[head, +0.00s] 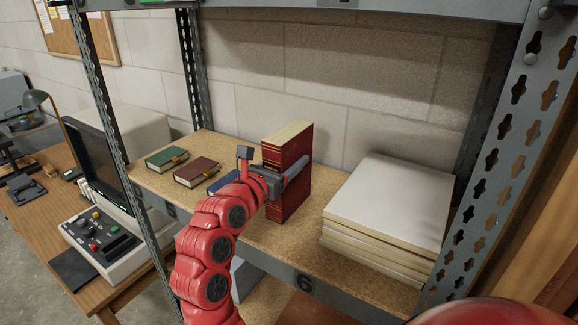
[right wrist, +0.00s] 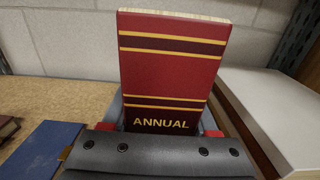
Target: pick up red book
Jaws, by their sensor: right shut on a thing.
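The red book (head: 296,160) stands upright on the shelf board in the head view, with cream page edges on top. Its spine, with gold bands and the word ANNUAL, faces me in the right wrist view (right wrist: 172,70). My right gripper (head: 283,178) is shut on the red book, with a finger along each side of it; its jaws also show in the right wrist view (right wrist: 170,125). The book's lower part is hidden by the gripper in the wrist view. My left gripper is not in view.
A stack of large white volumes (head: 388,208) lies right of the red book. Small green (head: 166,158), brown (head: 197,171) and blue (head: 222,182) books lie to its left. Perforated metal posts (head: 502,150) and an upper shelf (head: 400,8) frame the space. A brick wall stands behind.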

